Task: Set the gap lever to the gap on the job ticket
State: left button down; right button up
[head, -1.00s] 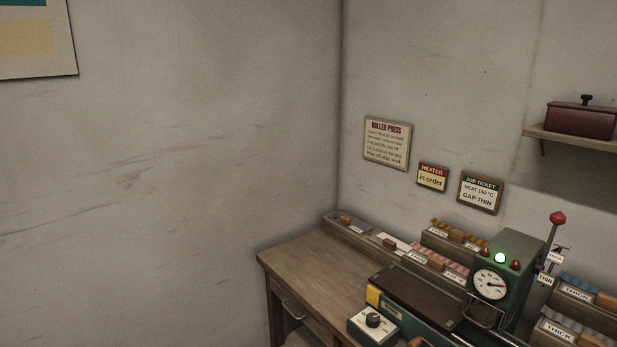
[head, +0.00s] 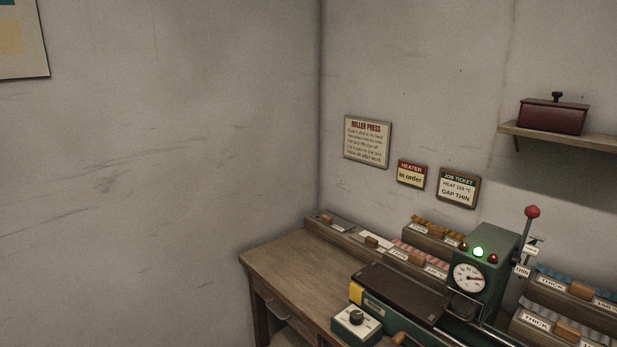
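The job ticket (head: 459,188) hangs on the wall behind the bench and reads "GAP THIN", with a heat line above it that looks like 150 °C. The gap lever (head: 528,230) is a thin rod with a red knob (head: 533,212) at the right side of the green press (head: 495,247). It stands nearly upright. Small plates sit beside it, the lower one marked "THIN" (head: 522,271); the upper plate (head: 531,251) is too small to read. I cannot tell which plate the lever is set to. Neither of my grippers is in view.
The wooden bench (head: 290,265) stands in the room's corner. A dial box (head: 357,322) is at its front, and a dark plate (head: 400,290) lies left of the press. Racks marked "THICK" (head: 536,320) stand at the right. A shelf (head: 560,136) holds a dark red box (head: 553,116).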

aim_at(532, 211)
jog(key=z, duration=1.3)
